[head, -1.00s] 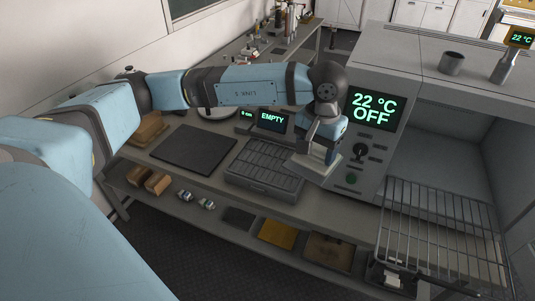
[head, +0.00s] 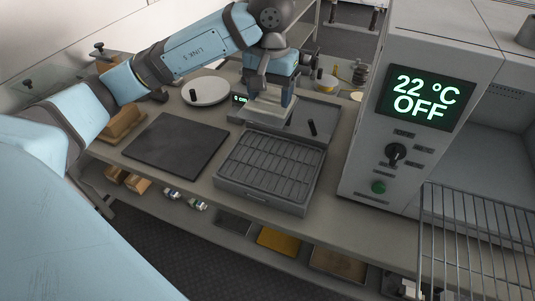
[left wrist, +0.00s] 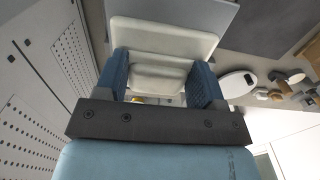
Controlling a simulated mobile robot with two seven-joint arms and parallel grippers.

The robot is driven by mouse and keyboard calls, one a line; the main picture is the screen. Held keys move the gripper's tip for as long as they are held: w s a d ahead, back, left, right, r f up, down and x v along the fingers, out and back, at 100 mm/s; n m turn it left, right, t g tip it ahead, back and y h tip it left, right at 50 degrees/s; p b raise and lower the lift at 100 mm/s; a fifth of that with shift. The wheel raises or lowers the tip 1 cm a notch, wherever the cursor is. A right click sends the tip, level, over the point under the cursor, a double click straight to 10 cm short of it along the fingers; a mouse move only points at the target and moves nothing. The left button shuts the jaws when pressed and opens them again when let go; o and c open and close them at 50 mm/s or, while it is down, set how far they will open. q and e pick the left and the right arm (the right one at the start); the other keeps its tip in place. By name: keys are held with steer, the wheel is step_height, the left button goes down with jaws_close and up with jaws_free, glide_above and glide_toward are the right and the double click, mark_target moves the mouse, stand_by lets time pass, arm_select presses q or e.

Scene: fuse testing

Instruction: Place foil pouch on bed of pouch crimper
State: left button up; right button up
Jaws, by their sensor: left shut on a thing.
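My left gripper (head: 269,94) points down at the back of the bench. It is shut on the pale foil pouch (head: 266,112), which sits below the fingers. In the left wrist view the two blue fingers of the gripper (left wrist: 160,82) flank the pale pouch (left wrist: 165,38). A low grey device with a black handle, apparently the pouch crimper (head: 310,113), lies under and right of the pouch. The gripper and pouch hide part of it. I cannot tell whether the pouch touches its bed. My right gripper is not in view.
A slotted grey tray (head: 268,172) stands just in front of the pouch. A black mat (head: 177,146) lies left of it, with a round white plate (head: 205,92) behind. The oven (head: 405,145), showing 22 °C OFF, stands to the right, with a wire rack (head: 465,240) before it.

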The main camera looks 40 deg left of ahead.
mark_target(269, 166)
arm_select(q)
steer(key=shift+a+f, duration=0.15)
steer(key=shift+f, duration=0.1)
step_height(269, 166, down, 19)
steer(key=shift+p, duration=0.35)
steer(key=shift+f+b, duration=0.35)
steer(key=shift+f, duration=0.1)
steer(key=o, duration=1)
steer(key=shift+r, duration=0.1)
steer(key=shift+r, duration=0.1)
